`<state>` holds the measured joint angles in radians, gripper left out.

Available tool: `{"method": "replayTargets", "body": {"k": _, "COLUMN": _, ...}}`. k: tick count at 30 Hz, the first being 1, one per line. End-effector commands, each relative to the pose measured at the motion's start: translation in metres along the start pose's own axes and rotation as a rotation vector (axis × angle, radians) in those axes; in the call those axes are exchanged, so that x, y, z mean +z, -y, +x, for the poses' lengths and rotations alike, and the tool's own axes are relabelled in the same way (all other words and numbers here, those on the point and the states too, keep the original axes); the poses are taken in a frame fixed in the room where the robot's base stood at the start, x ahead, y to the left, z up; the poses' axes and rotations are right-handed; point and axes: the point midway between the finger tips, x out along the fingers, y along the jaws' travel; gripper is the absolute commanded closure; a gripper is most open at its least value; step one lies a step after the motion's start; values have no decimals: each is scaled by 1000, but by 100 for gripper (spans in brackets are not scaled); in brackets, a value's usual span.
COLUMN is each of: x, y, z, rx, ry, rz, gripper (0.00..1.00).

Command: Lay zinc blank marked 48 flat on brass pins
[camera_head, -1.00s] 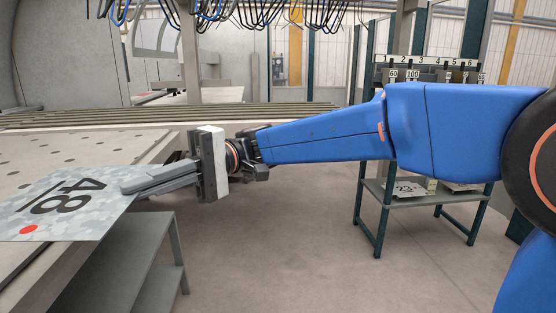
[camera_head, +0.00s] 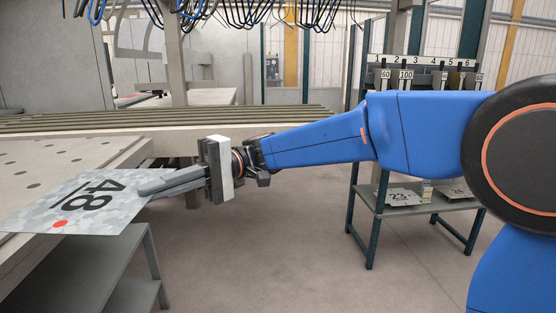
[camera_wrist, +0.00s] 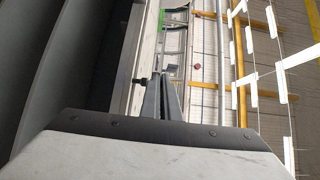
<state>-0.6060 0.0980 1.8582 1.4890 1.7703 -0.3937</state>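The zinc blank marked 48 (camera_head: 78,212) is a mottled grey sheet with black figures and a red dot near its front edge. My gripper (camera_head: 146,188) is shut on its right edge in the head view. The blank is held roughly flat and overlaps the right edge of the pale table (camera_head: 75,150) in the picture; its gap above the surface is hard to judge. Its left end runs out of the frame. In the wrist view, my gripper's fingers (camera_wrist: 172,97) lie close together, and the blank cannot be made out. No brass pins can be made out.
The table has several dark round holes. A grey lower shelf (camera_head: 135,295) stands below its right edge. Behind the arm, a numbered rack (camera_head: 425,65) stands above a shelf with sheets marked 23 (camera_head: 402,197) and another number. Open floor (camera_head: 270,250) lies between.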

Motion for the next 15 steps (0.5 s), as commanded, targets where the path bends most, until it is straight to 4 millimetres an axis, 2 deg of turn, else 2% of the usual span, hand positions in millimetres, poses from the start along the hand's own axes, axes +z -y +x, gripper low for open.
{"method": "replayTargets", "body": {"k": 8, "x": -39, "y": -39, "z": -48, "rx": -1, "ry": -99, "rz": 4, "gripper": 100}}
{"method": "replayTargets", "body": {"k": 11, "x": -58, "y": -62, "z": -77, "rx": -1, "ry": -157, "rz": 6, "gripper": 100}}
{"method": "replayTargets", "body": {"k": 15, "x": -83, "y": -101, "z": -126, "rx": -1, "ry": -253, "rz": 6, "gripper": 100}}
